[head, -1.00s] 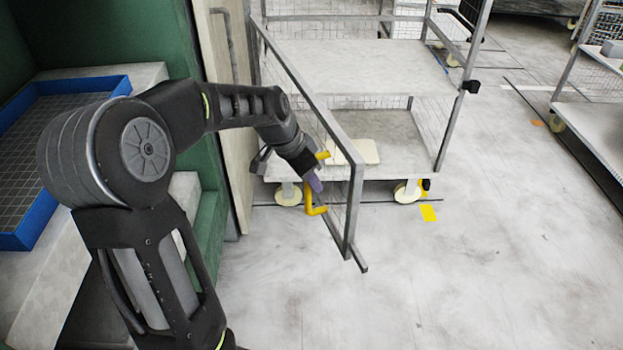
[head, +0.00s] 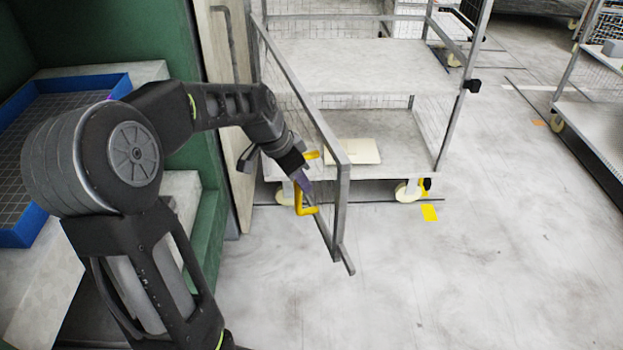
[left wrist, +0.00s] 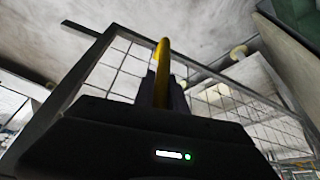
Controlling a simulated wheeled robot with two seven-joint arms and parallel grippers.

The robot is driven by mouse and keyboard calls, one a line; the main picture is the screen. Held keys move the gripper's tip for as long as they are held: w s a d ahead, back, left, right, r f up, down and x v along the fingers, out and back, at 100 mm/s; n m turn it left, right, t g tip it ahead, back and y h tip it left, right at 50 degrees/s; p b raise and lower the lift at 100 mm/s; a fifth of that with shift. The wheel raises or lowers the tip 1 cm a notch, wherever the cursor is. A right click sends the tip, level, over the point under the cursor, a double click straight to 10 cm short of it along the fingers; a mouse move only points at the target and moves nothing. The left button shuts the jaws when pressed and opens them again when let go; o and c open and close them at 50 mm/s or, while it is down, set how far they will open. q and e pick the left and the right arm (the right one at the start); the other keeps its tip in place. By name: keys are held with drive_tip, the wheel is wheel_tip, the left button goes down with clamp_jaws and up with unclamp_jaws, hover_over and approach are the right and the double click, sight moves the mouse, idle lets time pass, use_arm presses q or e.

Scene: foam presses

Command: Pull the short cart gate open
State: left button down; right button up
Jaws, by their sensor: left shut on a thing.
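The short cart gate (head: 339,187) is a grey metal frame with wire mesh, swung out from the cart's left side toward me. A yellow handle (head: 306,210) is fixed on its left face near the free end. My left gripper (head: 303,182) is shut on this handle, with the arm coming from the left. In the left wrist view the yellow handle (left wrist: 162,70) stands upright between the fingers, with the gate's mesh (left wrist: 112,70) behind it. The fingertips are partly hidden. My right gripper is in neither view.
The cart has a white upper shelf (head: 365,66) and a lower shelf (head: 395,140) with a cream flat box (head: 352,152) on it. A green machine with a blue tray (head: 22,236) stands on the left. Another cart (head: 597,125) is at right. The floor in front is clear.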

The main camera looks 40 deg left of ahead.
use_arm(q)
drive_tip(key=s+a+b, duration=0.4)
drive_tip(key=s+a, duration=0.8)
drive_tip(key=a, duration=0.1)
drive_tip(key=shift+s+a, duration=0.25)
drive_tip(key=shift+a, duration=0.15)
drive_tip(key=c, duration=1.4)
unclamp_jaws()
drive_tip(key=shift+d, duration=0.1)
drive_tip(key=shift+o, duration=0.2)
drive_tip(key=shift+s+r, duration=0.1)
drive_tip(key=v, duration=0.7)
drive_tip(key=shift+s+r+b, duration=0.15)
drive_tip(key=shift+r+b, duration=0.1)
drive_tip(key=shift+b, duration=0.2)
